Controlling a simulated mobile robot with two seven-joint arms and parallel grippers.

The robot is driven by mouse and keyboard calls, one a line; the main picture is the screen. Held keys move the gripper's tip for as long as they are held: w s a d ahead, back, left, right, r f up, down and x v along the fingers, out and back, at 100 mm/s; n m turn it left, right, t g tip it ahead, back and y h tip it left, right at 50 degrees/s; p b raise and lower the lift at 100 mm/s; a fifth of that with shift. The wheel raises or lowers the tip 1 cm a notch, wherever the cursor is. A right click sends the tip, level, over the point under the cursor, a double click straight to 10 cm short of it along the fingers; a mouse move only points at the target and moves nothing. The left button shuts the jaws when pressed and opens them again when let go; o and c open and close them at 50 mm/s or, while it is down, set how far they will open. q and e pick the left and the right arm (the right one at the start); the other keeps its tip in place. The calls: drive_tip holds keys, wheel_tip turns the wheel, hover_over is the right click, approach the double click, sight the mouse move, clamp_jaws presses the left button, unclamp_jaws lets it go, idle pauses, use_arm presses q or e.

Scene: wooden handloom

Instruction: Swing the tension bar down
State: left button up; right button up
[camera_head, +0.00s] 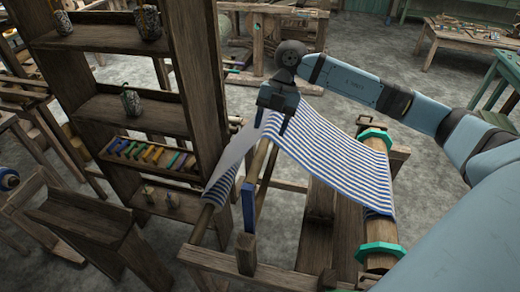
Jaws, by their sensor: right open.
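A wooden bar (258,162) with blue arm pieces (249,208), which looks like the tension bar, stands at the near left of the loom frame. Blue-and-white striped cloth (335,158) peaks near the bar's far end and slopes right to a wooden roller with green octagonal ends (381,251). My right gripper (271,122) points down at the cloth's peak, by the far end of the bar. Its two dark fingers are apart, one on each side of the peak. Whether they touch the bar or cloth I cannot tell. My left gripper is not in view.
A tall wooden shelf (204,75) with jars and coloured spools stands close to the left of the loom. A wooden trough (80,220) lies at lower left. Wooden tables (462,38) stand at the back right. Grey floor (345,95) is open behind the loom.

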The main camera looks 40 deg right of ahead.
sight(260, 154)
drive_tip(key=p+x, duration=0.1)
drive_tip(key=x, duration=0.6)
drive_tip(key=shift+a+f, duration=0.35)
drive_tip(key=shift+f, duration=0.4)
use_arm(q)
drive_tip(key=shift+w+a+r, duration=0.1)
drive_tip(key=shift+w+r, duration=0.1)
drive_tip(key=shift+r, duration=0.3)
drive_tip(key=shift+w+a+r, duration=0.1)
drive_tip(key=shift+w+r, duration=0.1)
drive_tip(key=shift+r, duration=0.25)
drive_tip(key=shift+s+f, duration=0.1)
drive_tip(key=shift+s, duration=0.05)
use_arm(e)
clamp_jaws()
